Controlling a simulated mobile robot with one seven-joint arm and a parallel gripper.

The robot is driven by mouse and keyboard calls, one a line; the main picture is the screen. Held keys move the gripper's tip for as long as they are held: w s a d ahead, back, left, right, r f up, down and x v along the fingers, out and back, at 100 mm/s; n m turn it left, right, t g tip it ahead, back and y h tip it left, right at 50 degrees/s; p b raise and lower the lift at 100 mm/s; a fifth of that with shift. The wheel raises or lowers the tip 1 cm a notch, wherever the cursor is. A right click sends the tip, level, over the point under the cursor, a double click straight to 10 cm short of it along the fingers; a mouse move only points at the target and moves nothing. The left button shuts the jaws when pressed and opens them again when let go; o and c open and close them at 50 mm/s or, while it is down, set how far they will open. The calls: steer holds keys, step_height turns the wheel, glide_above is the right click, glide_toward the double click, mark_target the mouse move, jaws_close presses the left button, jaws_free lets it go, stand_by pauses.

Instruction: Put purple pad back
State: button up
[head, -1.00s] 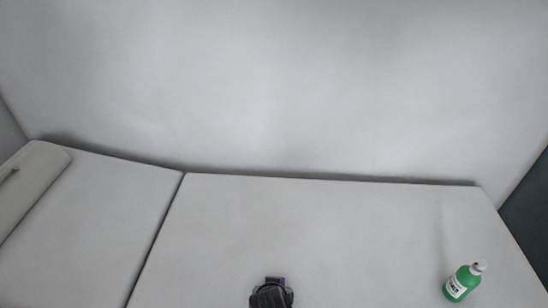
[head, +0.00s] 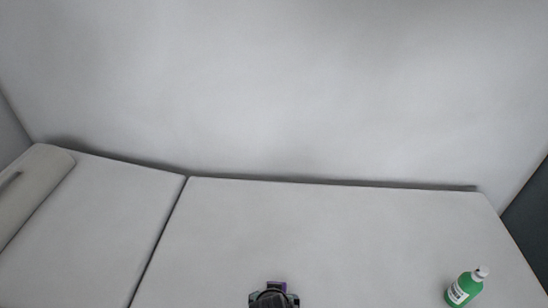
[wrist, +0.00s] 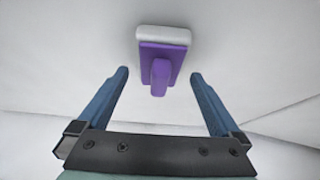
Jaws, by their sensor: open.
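The purple pad (wrist: 171,55) has a purple back with a raised purple grip and a whitish layer along its far side. In the wrist view it lies on the pale couch surface, ahead of my gripper (wrist: 160,75). My gripper's two blue fingers are apart, one to each side of the line to the pad's grip, with nothing between them at their bases. In the head view my gripper (head: 274,298) shows dark at the bottom edge, and a bit of the purple pad (head: 283,286) shows just beyond it, mostly hidden.
A green bottle (head: 460,290) with a white label stands on the right of the pale couch (head: 330,230). A rolled cushion (head: 32,185) lies at the far left. A wall (head: 280,90) rises behind. The couch's middle is clear.

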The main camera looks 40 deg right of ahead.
steer(key=p+v, duration=0.1)
steer(key=v, duration=0.8)
steer(key=shift+r, duration=0.2)
steer(key=shift+a, duration=0.15)
steer(key=w+a+r+n+t, duration=0.2)
steer(key=w+r+t, duration=0.3)
steer(key=r, duration=0.6)
steer(key=w+a+r+n+t, duration=0.1)
steer(key=w+a+r+t, duration=0.15)
steer(key=w+r, duration=0.6)
steer(key=w+a+r+n+t, duration=0.2)
steer(key=w+a+r+t, duration=0.15)
steer(key=r, duration=0.95)
steer(key=s+a+r+n+t, duration=0.1)
steer(key=a+r+t, duration=0.2)
steer(key=r, duration=0.5)
steer(key=s+a+r+n+t, duration=0.1)
steer(key=a+r+t, duration=0.15)
steer(key=r, duration=0.55)
steer(key=s+a+r+n+t+y, duration=0.1)
steer(key=s+a+r+t+y, duration=0.1)
steer(key=r, duration=0.7)
steer(key=s+a+r+n+t+y, duration=0.1)
steer(key=s+a+r+t+y, duration=0.1)
steer(key=s+a+r+t, duration=0.3)
steer(key=s+a+r, duration=0.1)
steer(key=s+r, duration=0.3)
steer(key=shift+a+n+y, duration=0.3)
steer(key=shift+a+n, duration=0.1)
